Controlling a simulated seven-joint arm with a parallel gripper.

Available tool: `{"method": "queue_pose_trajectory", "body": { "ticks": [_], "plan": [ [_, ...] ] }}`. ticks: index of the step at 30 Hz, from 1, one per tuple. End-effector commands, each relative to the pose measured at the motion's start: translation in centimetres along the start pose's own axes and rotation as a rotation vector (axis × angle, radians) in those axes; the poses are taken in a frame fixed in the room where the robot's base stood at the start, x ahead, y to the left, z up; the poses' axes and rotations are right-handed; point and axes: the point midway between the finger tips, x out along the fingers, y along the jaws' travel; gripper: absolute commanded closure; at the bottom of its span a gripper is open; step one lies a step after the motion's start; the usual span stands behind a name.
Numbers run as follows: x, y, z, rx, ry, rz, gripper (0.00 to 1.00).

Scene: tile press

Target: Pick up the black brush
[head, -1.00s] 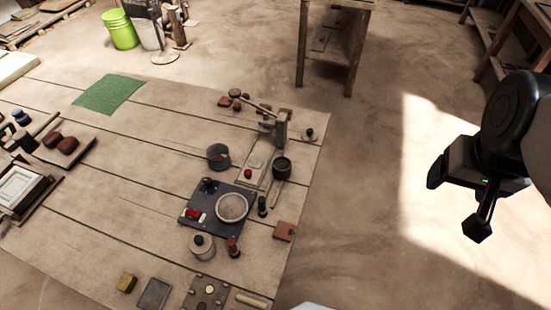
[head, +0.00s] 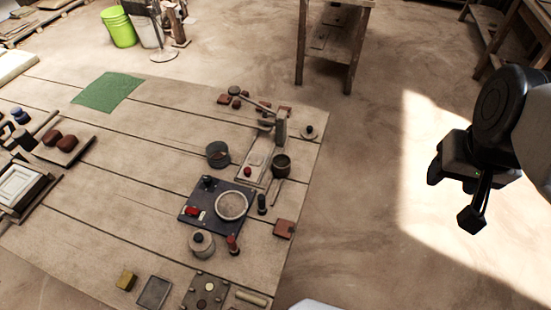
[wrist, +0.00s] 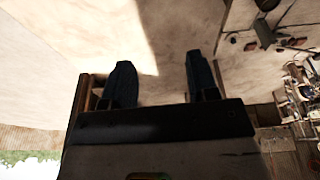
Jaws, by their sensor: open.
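A small dark upright piece (head: 262,204), possibly the black brush, stands at the right edge of the dark blue board on the table. It is too small to be sure. A similar piece with a red lower part (head: 233,245) stands nearer the camera. My gripper (head: 453,196) is off the table's right side, over the floor, well away from both. Its two fingers are apart with nothing between them. In the wrist view the open gripper (wrist: 161,80) points at bare floor, and I cannot make out a brush there.
The dark blue board (head: 188,219) carries a round pale dish (head: 231,206). A lidded pot (head: 202,244), a dark cup (head: 281,166) and a lever press (head: 281,128) stand close by. The wooden table (head: 130,185) has free room at its middle. A wooden stand (head: 351,75) is behind.

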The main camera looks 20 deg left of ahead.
Motion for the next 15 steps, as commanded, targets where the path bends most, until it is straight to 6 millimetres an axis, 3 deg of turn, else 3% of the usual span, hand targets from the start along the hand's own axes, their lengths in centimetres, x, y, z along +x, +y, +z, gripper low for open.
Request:
{"method": "queue_pose_trajectory", "body": {
  "ticks": [8,15],
  "plan": [
    [2.7,-3.2,-2.5,-0.148,-0.030,-0.022,0.46],
    [5.9,-7.4,-4.7,-0.316,-0.056,-0.045,0.46]
  ]
}}
